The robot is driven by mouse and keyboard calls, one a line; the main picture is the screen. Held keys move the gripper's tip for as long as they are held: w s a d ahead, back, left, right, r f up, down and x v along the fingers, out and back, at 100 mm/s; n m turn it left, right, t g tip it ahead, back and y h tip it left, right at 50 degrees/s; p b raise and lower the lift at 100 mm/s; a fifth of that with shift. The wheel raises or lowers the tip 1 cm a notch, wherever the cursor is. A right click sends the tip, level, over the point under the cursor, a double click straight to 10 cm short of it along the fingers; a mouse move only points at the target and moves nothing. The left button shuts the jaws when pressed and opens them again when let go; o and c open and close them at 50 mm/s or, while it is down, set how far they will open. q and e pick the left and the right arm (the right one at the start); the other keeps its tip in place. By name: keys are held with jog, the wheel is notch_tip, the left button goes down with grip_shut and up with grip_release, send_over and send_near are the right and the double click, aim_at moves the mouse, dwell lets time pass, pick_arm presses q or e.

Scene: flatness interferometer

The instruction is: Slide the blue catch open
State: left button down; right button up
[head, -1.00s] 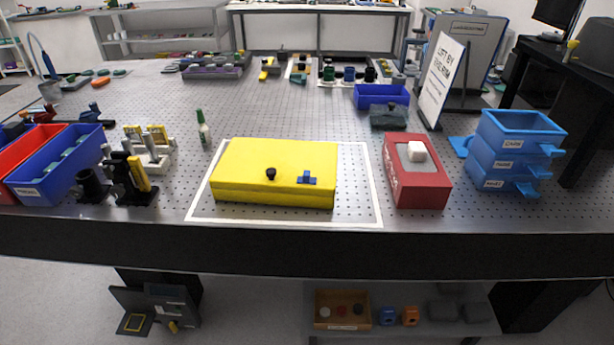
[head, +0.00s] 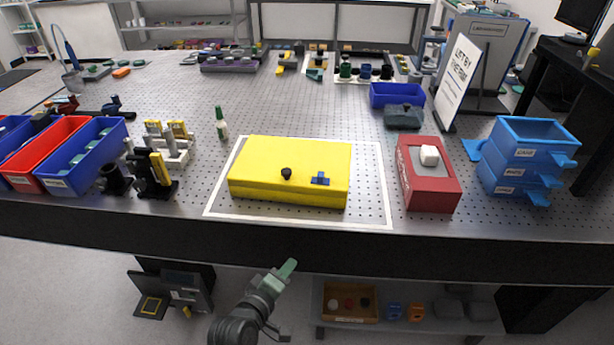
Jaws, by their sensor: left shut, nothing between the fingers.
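The blue catch (head: 320,178) sits on the top of the yellow case (head: 290,165), near its front edge and right of a black knob (head: 286,173). The case lies closed inside a white outlined rectangle on the perforated table. My left gripper (head: 287,268) is in the lower middle of the head view, in front of and below the table edge. It is shut and empty, well apart from the case and the catch. My right gripper is not in view.
Black and yellow mounts (head: 155,175), a green bottle (head: 221,124) and bins (head: 85,155) stand to the left. The table's dark front edge (head: 200,225) lies between gripper and case.

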aim_at(321, 178)
pick_arm(q)
notch_tip(321, 178, up, 18)
jog(key=w+n+t+h, duration=0.1)
jog(key=w+n+t, duration=0.1)
jog(key=n+t, duration=0.2)
jog(key=shift+w+d+p, duration=0.25)
jog(key=shift+w+p, duration=0.05)
jog(key=shift+w, duration=0.1)
jog(key=shift+f, duration=0.1)
jog(key=p+x, duration=0.1)
jog(key=x, duration=0.9)
jog(key=shift+p, duration=0.3)
